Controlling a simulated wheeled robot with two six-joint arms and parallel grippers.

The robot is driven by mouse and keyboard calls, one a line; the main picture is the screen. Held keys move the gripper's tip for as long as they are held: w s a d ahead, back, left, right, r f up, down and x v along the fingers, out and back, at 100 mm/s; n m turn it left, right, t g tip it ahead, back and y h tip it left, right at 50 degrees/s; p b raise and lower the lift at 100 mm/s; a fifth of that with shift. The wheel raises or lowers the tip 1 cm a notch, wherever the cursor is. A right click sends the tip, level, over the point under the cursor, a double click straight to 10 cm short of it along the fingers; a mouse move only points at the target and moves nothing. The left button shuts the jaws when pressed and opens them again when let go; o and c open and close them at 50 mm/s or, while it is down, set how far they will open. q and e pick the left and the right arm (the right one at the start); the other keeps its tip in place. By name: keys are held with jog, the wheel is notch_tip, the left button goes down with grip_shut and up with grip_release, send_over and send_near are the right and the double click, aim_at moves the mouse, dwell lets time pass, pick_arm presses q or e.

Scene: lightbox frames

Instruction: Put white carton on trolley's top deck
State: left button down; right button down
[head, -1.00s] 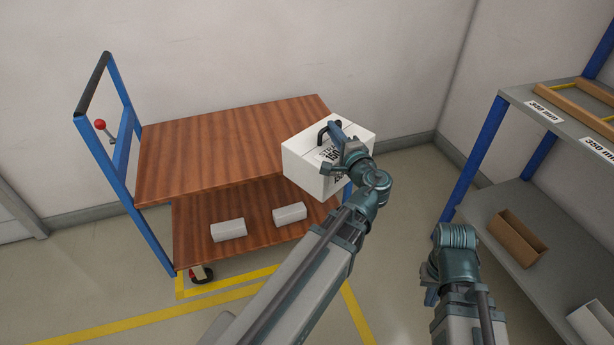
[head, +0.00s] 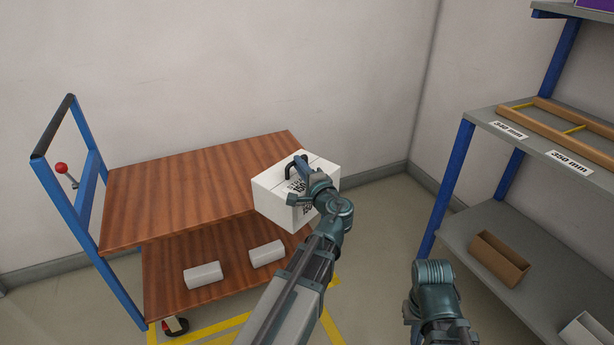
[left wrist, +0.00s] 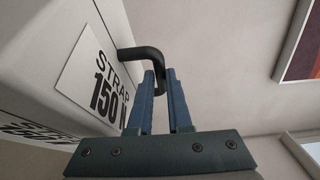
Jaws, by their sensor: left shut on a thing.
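The white carton (head: 279,206) has a black handle and a printed label in the head view. It is at the right end of the trolley's brown top deck (head: 170,193) and hides part of that edge; I cannot tell whether it touches the deck. My left gripper (head: 301,171) is shut on the carton's handle (left wrist: 142,53). In the left wrist view the blue fingers (left wrist: 160,100) close on the black handle beside the label "STRAP 150 N". My right arm shows at the lower right of the head view, but its fingers are not visible.
Two small white boxes lie on the trolley's lower deck (head: 225,252). The blue push handle (head: 75,180) with a red knob is at the left. A grey shelf rack (head: 480,215) with a brown open box (head: 498,258) stands right. The visible top deck is bare.

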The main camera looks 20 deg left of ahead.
aim_at(280, 162)
pick_arm(q)
jog(key=x, duration=0.2)
jog(key=s+x, duration=0.1)
jog(key=x, duration=0.2)
jog(key=a+x, duration=0.1)
jog(key=x, duration=0.2)
jog(key=shift+s+a+f+b, duration=0.1)
jog(key=shift+a+f+b, duration=0.05)
jog(key=shift+f+b, duration=0.15)
jog(key=shift+a, duration=0.1)
jog(key=shift+w+a, duration=0.25)
jog(key=shift+a, duration=0.15)
notch_tip(280, 162, down, 4)
jog(key=b, duration=0.3)
jog(key=shift+a+r+b, duration=0.1)
jog(key=shift+r+b, duration=0.05)
jog(key=shift+b, duration=0.2)
jog(key=c, duration=0.8)
grip_release()
jog(key=shift+c, duration=0.2)
